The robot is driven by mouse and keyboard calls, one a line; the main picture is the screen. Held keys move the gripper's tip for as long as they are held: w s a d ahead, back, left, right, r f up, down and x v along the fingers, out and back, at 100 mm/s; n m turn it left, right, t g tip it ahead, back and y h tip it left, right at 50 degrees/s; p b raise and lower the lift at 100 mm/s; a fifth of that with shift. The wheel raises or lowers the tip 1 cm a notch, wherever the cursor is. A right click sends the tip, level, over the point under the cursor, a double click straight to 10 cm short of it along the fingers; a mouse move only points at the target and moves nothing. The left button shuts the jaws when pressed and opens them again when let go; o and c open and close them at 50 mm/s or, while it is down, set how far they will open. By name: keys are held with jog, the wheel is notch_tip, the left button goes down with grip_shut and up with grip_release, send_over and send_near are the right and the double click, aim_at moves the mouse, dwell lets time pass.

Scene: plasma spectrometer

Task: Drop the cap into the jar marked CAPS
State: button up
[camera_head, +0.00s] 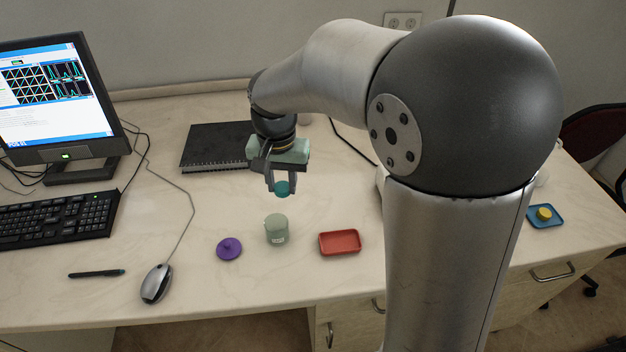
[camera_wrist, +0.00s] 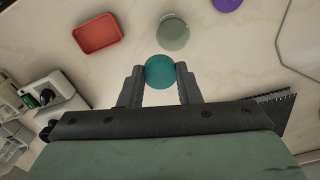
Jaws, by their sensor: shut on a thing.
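My gripper (camera_head: 283,188) is shut on a teal cap (camera_head: 282,188), held above the table. In the wrist view the teal cap (camera_wrist: 160,71) sits between the two fingertips. A grey-green jar (camera_head: 276,230) stands on the table in front of and below the gripper; it also shows in the wrist view (camera_wrist: 173,32), just beyond the cap. A small label is on the jar's side, too small to read. Whether the jar's top is open cannot be told clearly. The held cap is apart from the jar.
A purple lid (camera_head: 229,249) lies left of the jar and a red tray (camera_head: 340,243) lies right of it. A mouse (camera_head: 156,283), pen (camera_head: 97,274), keyboard (camera_head: 58,219) and monitor (camera_head: 55,95) are at left. A black notebook (camera_head: 212,148) lies behind. A blue tray (camera_head: 545,221) with a yellow piece is far right.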

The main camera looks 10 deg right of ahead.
aim_at(279, 186)
jog(key=shift+w+a+f, duration=0.1)
jog(key=shift+w+a, duration=0.1)
jog(key=shift+a, duration=0.1)
jog(key=shift+f, duration=0.2)
notch_tip(279, 186, down, 5)
jog(key=b, duration=0.4)
jog(key=shift+f, duration=0.2)
jog(key=o, duration=1)
notch_tip(279, 186, up, 17)
jog(key=shift+r+b, duration=0.2)
jog(key=shift+b, duration=0.3)
